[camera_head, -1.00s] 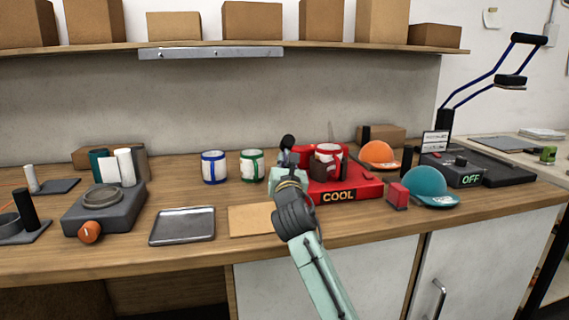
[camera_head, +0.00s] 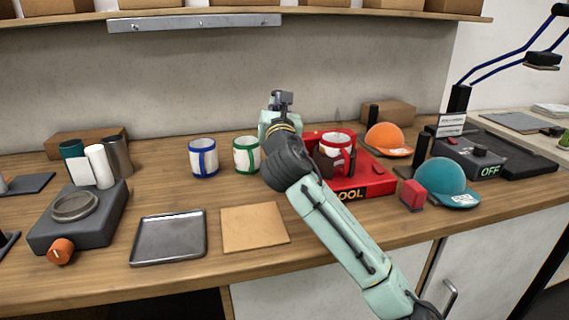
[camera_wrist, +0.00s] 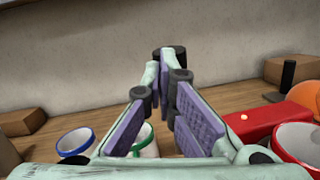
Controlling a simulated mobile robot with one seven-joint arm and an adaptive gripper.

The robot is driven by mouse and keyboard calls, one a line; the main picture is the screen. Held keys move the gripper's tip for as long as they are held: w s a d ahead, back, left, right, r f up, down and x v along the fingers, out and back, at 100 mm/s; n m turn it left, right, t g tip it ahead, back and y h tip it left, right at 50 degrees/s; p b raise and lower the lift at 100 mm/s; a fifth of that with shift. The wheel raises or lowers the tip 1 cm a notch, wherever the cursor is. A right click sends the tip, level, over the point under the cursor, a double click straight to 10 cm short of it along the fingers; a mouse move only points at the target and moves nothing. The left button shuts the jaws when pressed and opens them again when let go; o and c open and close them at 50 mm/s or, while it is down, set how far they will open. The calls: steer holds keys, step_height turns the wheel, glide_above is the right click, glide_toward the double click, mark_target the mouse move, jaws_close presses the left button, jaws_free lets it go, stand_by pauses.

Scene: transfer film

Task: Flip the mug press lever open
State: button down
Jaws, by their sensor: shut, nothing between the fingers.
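The red mug press (camera_head: 376,184), marked COOL, stands on the bench right of my gripper. A white mug with a red rim (camera_head: 336,141) is on it, with dark pads around its sides. A dark upright piece (camera_head: 352,162) stands at the mug's right side; I cannot tell whether it is the lever. My gripper (camera_head: 281,97) is shut and empty, raised left of and behind the press. The wrist view shows the red press (camera_wrist: 250,121) and red-rimmed mug (camera_wrist: 297,142) to the right of the fingers (camera_wrist: 170,60). My arm hides the press's left side.
A blue-rimmed mug (camera_head: 203,158) and a green-rimmed mug (camera_head: 246,155) stand left of my arm. An orange cap (camera_head: 386,139), a teal cap (camera_head: 441,180) and a red block (camera_head: 412,194) are to the right. A metal tray (camera_head: 169,238) and tan board (camera_head: 254,227) lie in front.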

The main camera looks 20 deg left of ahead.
steer(key=shift+w+a+r, duration=0.35)
steer(key=shift+w+a, duration=0.2)
steer(key=shift+w, duration=0.1)
